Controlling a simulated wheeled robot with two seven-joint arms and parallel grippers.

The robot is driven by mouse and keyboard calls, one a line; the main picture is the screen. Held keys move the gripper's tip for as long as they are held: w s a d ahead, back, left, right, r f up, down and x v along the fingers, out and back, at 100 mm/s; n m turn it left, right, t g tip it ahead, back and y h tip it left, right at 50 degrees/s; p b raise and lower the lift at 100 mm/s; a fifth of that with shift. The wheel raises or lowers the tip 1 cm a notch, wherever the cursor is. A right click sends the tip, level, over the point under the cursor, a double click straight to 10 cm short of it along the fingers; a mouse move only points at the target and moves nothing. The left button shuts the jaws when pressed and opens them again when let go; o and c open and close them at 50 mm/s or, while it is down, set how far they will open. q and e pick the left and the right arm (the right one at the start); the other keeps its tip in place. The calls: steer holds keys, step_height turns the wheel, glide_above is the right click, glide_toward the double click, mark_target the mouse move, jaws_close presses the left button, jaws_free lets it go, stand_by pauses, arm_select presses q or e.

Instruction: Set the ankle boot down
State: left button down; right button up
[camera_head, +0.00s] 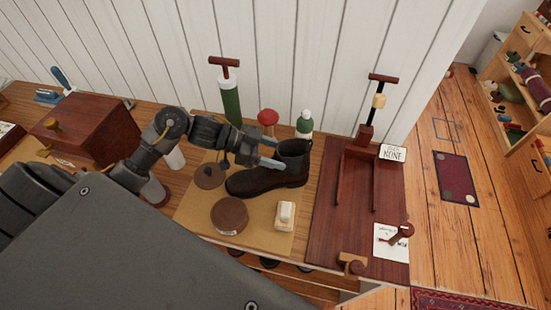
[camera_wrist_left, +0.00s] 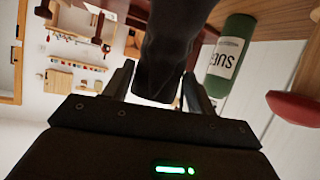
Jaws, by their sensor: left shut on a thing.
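The dark brown ankle boot (camera_head: 268,180) is upright over the tan mat (camera_head: 191,218), its toe pointing left. I cannot tell whether its sole touches the mat. My left gripper (camera_head: 278,159) reaches in from the left and is shut on the boot at its upper part. In the left wrist view the boot (camera_wrist_left: 168,50) is a large dark shape between the two fingers (camera_wrist_left: 155,88). My right gripper is not in view.
On the mat are a round brown tin (camera_head: 229,215) and a white block (camera_head: 285,215). A dark red board (camera_head: 335,245) with a wooden stand lies to the right.

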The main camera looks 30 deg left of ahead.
arm_select(q)
steer(key=c, duration=0.8)
jaws_free()
steer(key=o, duration=0.3)
steer(key=shift+o, duration=0.2)
steer(key=shift+r, duration=0.1)
